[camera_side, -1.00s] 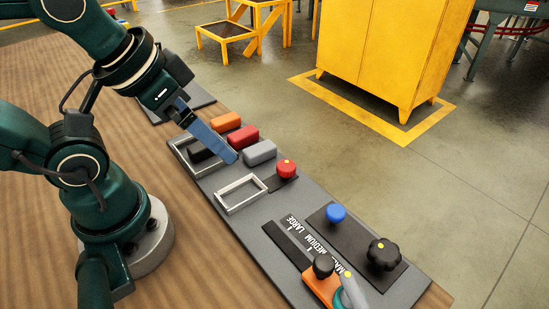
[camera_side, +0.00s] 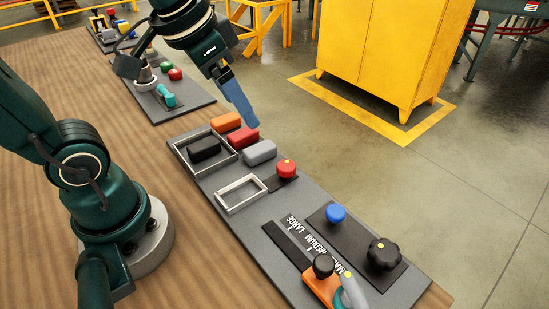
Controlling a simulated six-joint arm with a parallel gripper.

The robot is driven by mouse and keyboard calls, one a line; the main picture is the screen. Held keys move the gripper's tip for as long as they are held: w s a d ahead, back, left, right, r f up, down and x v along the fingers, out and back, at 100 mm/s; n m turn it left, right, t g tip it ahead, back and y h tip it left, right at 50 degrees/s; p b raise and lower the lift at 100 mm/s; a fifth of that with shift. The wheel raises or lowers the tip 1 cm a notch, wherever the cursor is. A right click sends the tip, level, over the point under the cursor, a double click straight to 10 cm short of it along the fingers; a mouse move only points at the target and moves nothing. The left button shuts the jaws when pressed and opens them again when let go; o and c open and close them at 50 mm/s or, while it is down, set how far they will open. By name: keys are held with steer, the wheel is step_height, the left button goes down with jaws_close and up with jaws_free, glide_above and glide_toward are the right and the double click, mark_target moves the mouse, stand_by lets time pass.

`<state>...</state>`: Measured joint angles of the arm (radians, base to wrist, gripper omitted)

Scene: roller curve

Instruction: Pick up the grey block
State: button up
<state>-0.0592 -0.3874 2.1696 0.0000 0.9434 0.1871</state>
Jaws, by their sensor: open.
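The grey block (camera_side: 260,152) lies on the dark grey board, to the right of the red block (camera_side: 243,138) and near the red knob. My gripper (camera_side: 253,121) has blue fingers that point down. Its tips are above and behind the grey block, close over the far side of the red block in the picture. The gripper is open and holds nothing. The gap between the fingers does not show from this side. The grey block is fully in view.
An orange block (camera_side: 226,122) and a black block (camera_side: 204,149) lie near the grey one. A larger metal frame (camera_side: 183,155) and a smaller one (camera_side: 241,194) are on the board. Red (camera_side: 286,168), blue (camera_side: 336,213) and black (camera_side: 383,254) knobs stand nearer the front.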

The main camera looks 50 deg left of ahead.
steer(key=w+a+f+g, duration=0.3)
steer(key=w+f, duration=0.2)
steer(key=w, duration=0.1)
steer(key=g, duration=0.2)
glide_above(259, 148)
steer(key=shift+n, duration=0.3)
step_height(259, 148, down, 6)
steer(key=shift+f, duration=0.2)
steer(key=shift+s+f, duration=0.1)
steer(key=shift+f, duration=2.35)
steer(key=shift+c, duration=0.3)
jaws_close()
steer(key=shift+r, duration=0.1)
